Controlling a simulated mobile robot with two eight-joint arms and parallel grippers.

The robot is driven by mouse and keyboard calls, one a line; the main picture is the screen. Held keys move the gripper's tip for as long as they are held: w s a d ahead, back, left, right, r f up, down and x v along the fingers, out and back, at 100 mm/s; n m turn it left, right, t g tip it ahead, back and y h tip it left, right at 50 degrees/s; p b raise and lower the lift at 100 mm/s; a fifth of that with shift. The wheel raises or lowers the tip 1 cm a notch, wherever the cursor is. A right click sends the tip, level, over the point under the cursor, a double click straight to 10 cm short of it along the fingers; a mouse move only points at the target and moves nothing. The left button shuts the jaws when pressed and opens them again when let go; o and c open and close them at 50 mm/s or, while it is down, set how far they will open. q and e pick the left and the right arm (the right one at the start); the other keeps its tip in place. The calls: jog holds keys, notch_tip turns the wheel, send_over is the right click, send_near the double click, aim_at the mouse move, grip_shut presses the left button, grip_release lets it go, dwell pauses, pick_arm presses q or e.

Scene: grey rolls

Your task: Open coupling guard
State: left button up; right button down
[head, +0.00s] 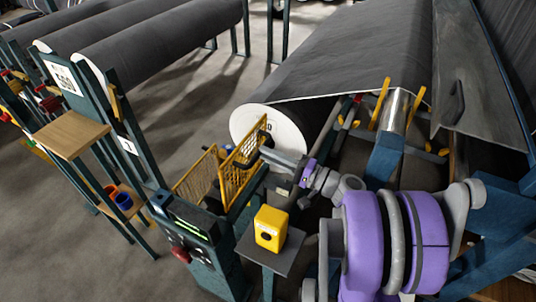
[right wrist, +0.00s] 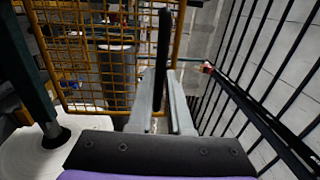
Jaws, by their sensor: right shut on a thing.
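The coupling guard shows in the head view as a yellow mesh panel (head: 241,163), with a second yellow mesh panel (head: 194,178) to its left. The near panel stands upright beside the white end of a large grey roll. In the right wrist view the yellow mesh (right wrist: 88,57) fills the upper left. My right gripper (head: 270,156) reaches in from the right to this panel. In the right wrist view its two grey fingers are shut on a black upright handle (right wrist: 163,60) at the panel's right side. My left gripper is not in view.
A large grey roll (head: 335,55) lies behind the guard. A yellow box (head: 271,228) sits on a dark stand in front, near my forearm. A control post with a lit screen (head: 195,222) stands at left. Black bars (right wrist: 262,75) run along the right wrist view's right side.

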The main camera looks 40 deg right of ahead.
jog(key=shift+a+f, duration=0.1)
jog(key=shift+f, duration=0.1)
jog(key=c, duration=0.8)
grip_release()
jog(key=shift+w, duration=0.2)
jog(key=shift+c, duration=0.2)
jog(key=shift+r, duration=0.15)
